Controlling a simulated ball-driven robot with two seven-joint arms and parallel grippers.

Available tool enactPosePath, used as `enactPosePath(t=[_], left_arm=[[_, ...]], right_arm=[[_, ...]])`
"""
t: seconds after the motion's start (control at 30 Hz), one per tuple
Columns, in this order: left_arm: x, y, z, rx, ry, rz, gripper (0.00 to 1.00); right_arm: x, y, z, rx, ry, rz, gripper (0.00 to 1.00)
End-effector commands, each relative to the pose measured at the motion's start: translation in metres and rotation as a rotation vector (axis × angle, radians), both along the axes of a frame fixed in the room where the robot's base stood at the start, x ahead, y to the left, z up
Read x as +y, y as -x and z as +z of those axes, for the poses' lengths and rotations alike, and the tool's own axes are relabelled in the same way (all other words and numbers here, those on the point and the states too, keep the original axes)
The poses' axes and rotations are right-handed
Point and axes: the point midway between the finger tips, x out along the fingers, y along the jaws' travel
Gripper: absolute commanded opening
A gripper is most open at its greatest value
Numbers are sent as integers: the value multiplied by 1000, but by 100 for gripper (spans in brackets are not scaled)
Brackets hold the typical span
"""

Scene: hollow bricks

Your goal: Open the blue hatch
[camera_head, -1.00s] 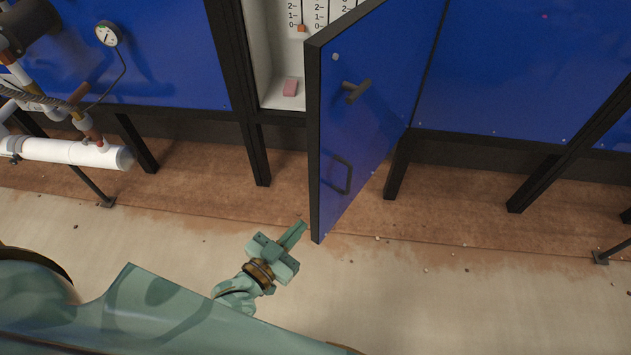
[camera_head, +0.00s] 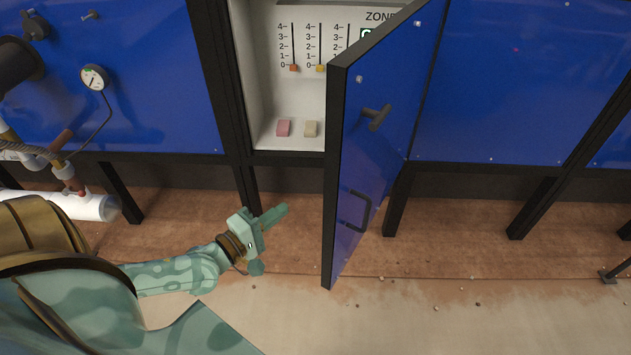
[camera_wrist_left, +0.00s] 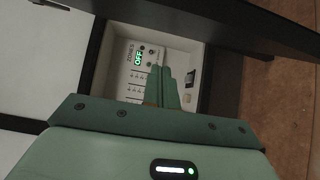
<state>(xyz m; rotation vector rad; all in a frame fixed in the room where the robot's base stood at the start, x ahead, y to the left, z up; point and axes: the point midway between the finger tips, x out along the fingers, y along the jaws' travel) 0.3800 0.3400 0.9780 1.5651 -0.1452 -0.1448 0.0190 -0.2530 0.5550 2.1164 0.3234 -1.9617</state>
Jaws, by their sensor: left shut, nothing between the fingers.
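The blue hatch (camera_head: 372,150) is a black-edged door swung outward from the cabinet, hinged on its right side. Its outer face has a dark T-shaped latch (camera_head: 376,117) and a black pull handle (camera_head: 355,211). The white compartment (camera_head: 287,105) behind it is exposed. My left gripper (camera_head: 284,208) is shut and empty, left of the hatch's free edge, with a visible gap between them in the head view. The left wrist view shows its closed fingers (camera_wrist_left: 163,88) pointing toward the compartment. My right gripper is not in view.
The compartment holds sliders, a pink block (camera_head: 283,128) and a cream block (camera_head: 311,129); its display (camera_wrist_left: 139,57) reads OFF. A gauge (camera_head: 94,77) and white pipe (camera_head: 88,206) are at left. Black cabinet legs (camera_head: 399,199) stand below.

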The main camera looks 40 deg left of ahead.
Motion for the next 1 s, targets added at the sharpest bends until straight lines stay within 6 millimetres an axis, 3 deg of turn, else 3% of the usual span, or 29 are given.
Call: enactPosePath(t=[0.17, 0.53, 0.73, 1.0], left_arm=[[-4, -23, 0, -3, 4, 0, 0], [-19, -99, 0, -3, 2, 0, 0], [-48, -97, 1, 0, 3, 0, 0], [-58, -98, 0, 1, -2, -1, 0]], right_arm=[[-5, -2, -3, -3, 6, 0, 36], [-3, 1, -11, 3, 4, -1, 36], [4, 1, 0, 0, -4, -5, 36], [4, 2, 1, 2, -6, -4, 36]])
